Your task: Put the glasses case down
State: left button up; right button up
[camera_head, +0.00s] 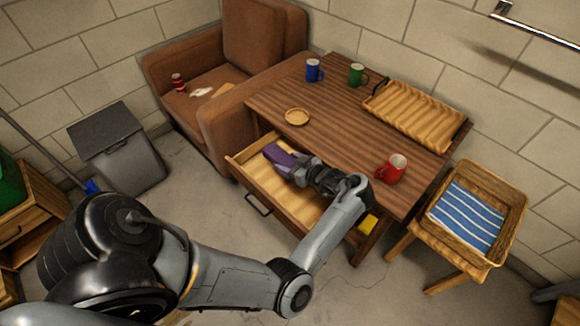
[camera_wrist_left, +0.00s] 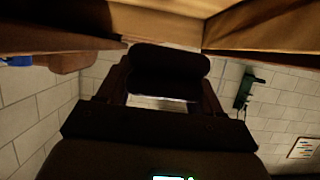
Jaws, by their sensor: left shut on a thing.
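The purple glasses case (camera_head: 279,154) shows at the far left part of the open wooden drawer (camera_head: 265,185), which is pulled out of the table. My left gripper (camera_head: 297,169) reaches over the drawer from the right and is shut on the near end of the case. I cannot tell whether the case touches the drawer floor. In the left wrist view a dark rounded shape (camera_wrist_left: 168,66) lies between the fingers, too dark to make out fully. My right gripper is not in view.
The table (camera_head: 335,125) bears a small round dish (camera_head: 297,117), blue (camera_head: 314,70), green (camera_head: 357,74) and red (camera_head: 392,169) mugs, and a wooden rack (camera_head: 418,113). A brown armchair (camera_head: 230,110) stands left, a basket (camera_head: 503,235) right. The drawer's near part looks empty.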

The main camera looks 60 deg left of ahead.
pick_arm(q)
jog(key=shift+w+r, duration=0.1)
jog(key=shift+f+b, duration=0.3)
jog(key=shift+f, duration=0.35)
jog(key=o, duration=1.1)
